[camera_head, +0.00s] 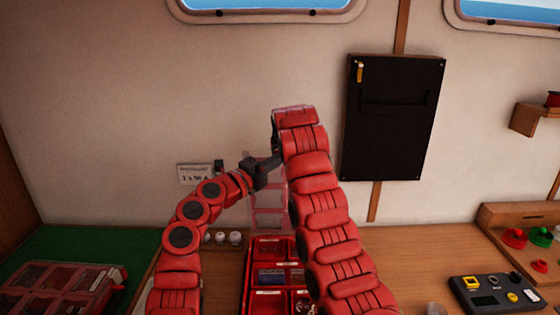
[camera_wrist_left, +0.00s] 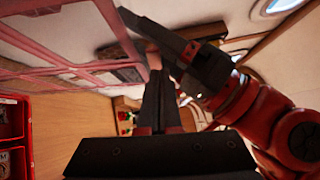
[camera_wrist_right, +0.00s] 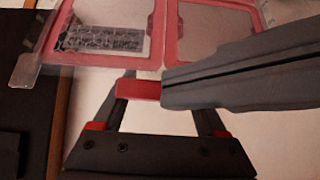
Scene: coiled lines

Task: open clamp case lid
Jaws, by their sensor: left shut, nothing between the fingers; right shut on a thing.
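The clamp case (camera_head: 248,285) is a red box with several compartments on the wooden table. Its clear, red-framed lid (camera_head: 268,211) stands raised behind it, partly hidden by my right arm. The lid fills the upper left of the left wrist view (camera_wrist_left: 75,72) and the top of the right wrist view (camera_wrist_right: 160,35). My left gripper (camera_head: 258,175) is shut and empty, close in front of the lid; its fingers show in its own wrist view (camera_wrist_left: 152,75). My right gripper (camera_wrist_right: 140,88) is shut on a red edge piece of the lid; the exact grip is partly hidden.
A small label card (camera_head: 195,174) stands behind the left arm. A red case (camera_head: 62,288) lies on the green mat (camera_head: 100,245) at left. A dark panel (camera_head: 393,118) hangs on the wall. A control box (camera_head: 497,294) sits at right. Both arms are close together.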

